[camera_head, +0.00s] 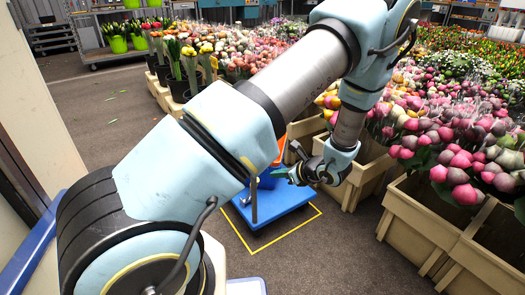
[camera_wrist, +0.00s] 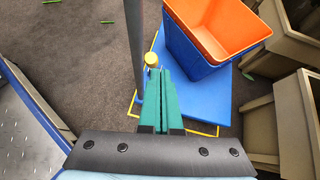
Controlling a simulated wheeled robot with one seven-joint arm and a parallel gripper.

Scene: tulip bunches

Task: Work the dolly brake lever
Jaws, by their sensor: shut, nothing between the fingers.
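The blue dolly (camera_head: 285,205) stands on the floor inside a yellow outline, and its deck shows in the wrist view (camera_wrist: 212,100). A grey upright post (camera_wrist: 134,35) rises at its left side; it also shows in the head view (camera_head: 254,203). A yellow round knob (camera_wrist: 151,59), perhaps the brake lever's end, is beside the post. My gripper (camera_wrist: 160,72) has its green fingers shut and empty, with tips just short of the knob in the picture; I cannot tell if they touch it. In the head view my gripper (camera_head: 287,174) is above the dolly.
An orange bin (camera_wrist: 225,25) nested in a blue one stands on the dolly, right of my fingers. Beige crates (camera_head: 412,215) of tulips line the right side, one close to the dolly. Dark floor (camera_head: 105,120) at the left is mostly clear, with a few green scraps.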

